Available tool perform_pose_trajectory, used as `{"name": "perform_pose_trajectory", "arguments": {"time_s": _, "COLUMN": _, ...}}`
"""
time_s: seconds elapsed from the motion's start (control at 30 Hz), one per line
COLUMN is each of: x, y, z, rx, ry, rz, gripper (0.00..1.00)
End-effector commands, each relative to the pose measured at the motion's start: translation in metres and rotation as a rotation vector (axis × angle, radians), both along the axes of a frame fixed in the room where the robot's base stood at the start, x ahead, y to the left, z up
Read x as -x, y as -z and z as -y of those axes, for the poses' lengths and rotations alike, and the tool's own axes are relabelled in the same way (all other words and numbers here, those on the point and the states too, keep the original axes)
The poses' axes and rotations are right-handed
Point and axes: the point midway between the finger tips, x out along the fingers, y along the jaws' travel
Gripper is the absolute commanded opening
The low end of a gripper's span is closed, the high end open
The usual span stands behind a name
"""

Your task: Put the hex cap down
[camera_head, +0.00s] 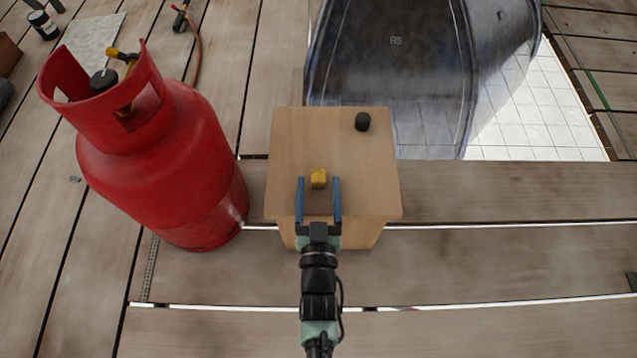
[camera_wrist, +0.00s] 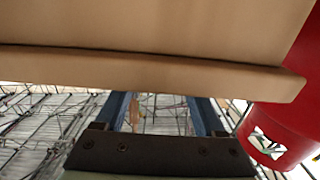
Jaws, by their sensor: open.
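A small yellow piece (camera_head: 319,178), which looks like the hex cap, stands on the near half of the wooden box top (camera_head: 285,140). My gripper (camera_head: 319,181) reaches over the near edge of the box with its two blue fingers open. In the head view the fingertips lie on either side of the yellow piece, with a gap showing on both sides. In the wrist view the blue fingers (camera_wrist: 160,105) run behind the box's edge (camera_wrist: 150,68), so their tips and the yellow piece are hidden there.
A black knob-like cylinder (camera_head: 362,121) stands at the back right of the box top. A large red gas bottle (camera_head: 160,150) stands close on the left; it also shows in the wrist view (camera_wrist: 280,125). A dark, glossy curved shell (camera_head: 395,70) rises behind the box. Planks lie clear to the right.

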Motion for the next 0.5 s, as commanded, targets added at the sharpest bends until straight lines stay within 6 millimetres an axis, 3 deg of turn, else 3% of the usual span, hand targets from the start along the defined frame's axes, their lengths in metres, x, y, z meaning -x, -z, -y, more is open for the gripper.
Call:
{"name": "perform_pose_trajectory", "arguments": {"time_s": 0.3, "x": 0.070, "y": -0.002, "z": 0.001, "rx": 0.000, "ry": 0.001, "rz": -0.007, "gripper": 0.71}}
{"name": "perform_pose_trajectory", "arguments": {"time_s": 0.5, "x": 0.102, "y": -0.001, "z": 0.000, "rx": 0.000, "ry": 0.001, "rz": -0.005, "gripper": 0.71}}
